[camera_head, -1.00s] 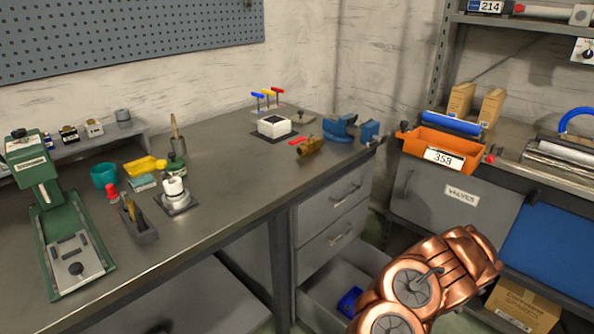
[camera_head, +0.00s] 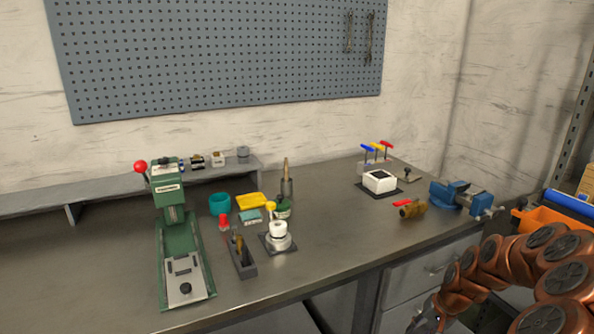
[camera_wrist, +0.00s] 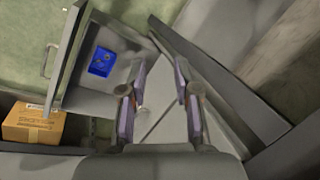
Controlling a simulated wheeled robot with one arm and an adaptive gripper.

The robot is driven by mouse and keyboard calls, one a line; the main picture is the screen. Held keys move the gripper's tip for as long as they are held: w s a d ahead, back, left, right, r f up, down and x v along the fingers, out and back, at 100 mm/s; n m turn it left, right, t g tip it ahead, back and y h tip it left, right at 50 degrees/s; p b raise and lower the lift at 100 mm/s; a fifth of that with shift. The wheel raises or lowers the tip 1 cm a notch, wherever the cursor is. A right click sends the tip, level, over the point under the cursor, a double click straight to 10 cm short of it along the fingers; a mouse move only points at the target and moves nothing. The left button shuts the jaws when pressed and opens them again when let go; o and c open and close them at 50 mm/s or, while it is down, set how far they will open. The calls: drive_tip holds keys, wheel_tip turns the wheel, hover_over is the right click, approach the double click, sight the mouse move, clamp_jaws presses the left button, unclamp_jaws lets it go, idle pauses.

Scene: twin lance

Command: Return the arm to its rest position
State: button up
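My copper-coloured arm (camera_head: 535,280) is bent in the lower right corner of the head view, beside the workbench's right end. Its end runs to the bottom edge there, and my gripper is not clear in that view. In the wrist view my gripper (camera_wrist: 159,68) points downward with its two fingers spread apart. Nothing is held between the fingers.
The workbench (camera_head: 330,245) carries a green press (camera_head: 183,250), a white device (camera_head: 379,182) and a blue vise (camera_head: 456,196) near my arm. An orange bin (camera_head: 545,222) is at the right. A cardboard box (camera_wrist: 34,124) lies left of the drawer in the wrist view.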

drive_tip(key=s+a+r+n+g+p, duration=0.1)
drive_tip(key=s+a+r+n+p, duration=0.1)
drive_tip(key=s+a+r, duration=0.5)
drive_tip(key=s+a+r+n+g+p, duration=0.1)
drive_tip(key=s+a+r+n+p, duration=0.15)
drive_tip(key=a+r, duration=0.75)
drive_tip(key=s+r+h+p, duration=0.1)
drive_tip(key=s+r, duration=0.3)
drive_tip(key=s, duration=0.3)
drive_tip(key=s+a+r+n+g+h+p, duration=0.1)
drive_tip(key=s+r, duration=0.3)
drive_tip(key=s, duration=0.4)
drive_tip(key=s+r+n+h+p, duration=0.1)
drive_tip(key=s+r+p, duration=0.2)
drive_tip(key=s, duration=0.4)
drive_tip(key=shift+s+a+r, duration=0.3)
drive_tip(key=shift+r, duration=0.45)
